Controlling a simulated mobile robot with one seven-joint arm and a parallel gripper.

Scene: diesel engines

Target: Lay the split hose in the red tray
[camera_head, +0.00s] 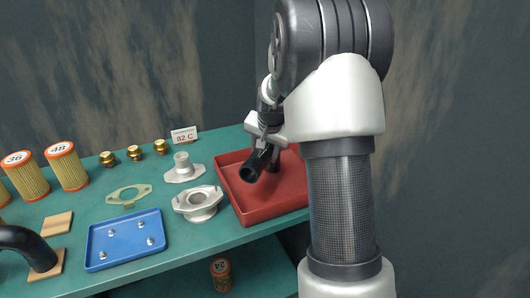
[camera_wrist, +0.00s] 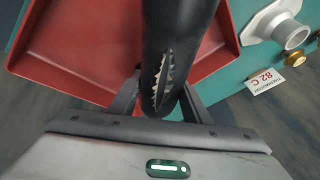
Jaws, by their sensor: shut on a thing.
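A black hose (camera_wrist: 178,50) with a jagged split in its side is held between the fingers of my gripper (camera_wrist: 158,98) in the wrist view. In the head view my gripper (camera_head: 266,150) is over the red tray (camera_head: 245,214), and the hose (camera_head: 253,166) slants with its open end toward the camera. The red tray also shows in the wrist view (camera_wrist: 80,45), below the hose. I cannot tell whether the hose touches the tray. My arm hides the tray's right part in the head view.
Left of the tray stand a metal flanged housing (camera_head: 199,204) and another flanged fitting (camera_head: 183,168). A blue tray (camera_head: 125,240) with small parts, a gasket (camera_head: 128,194), brass fittings (camera_head: 134,150), an 82 C card (camera_head: 184,135), filters (camera_head: 67,167) and another black hose (camera_head: 28,243) occupy the bench.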

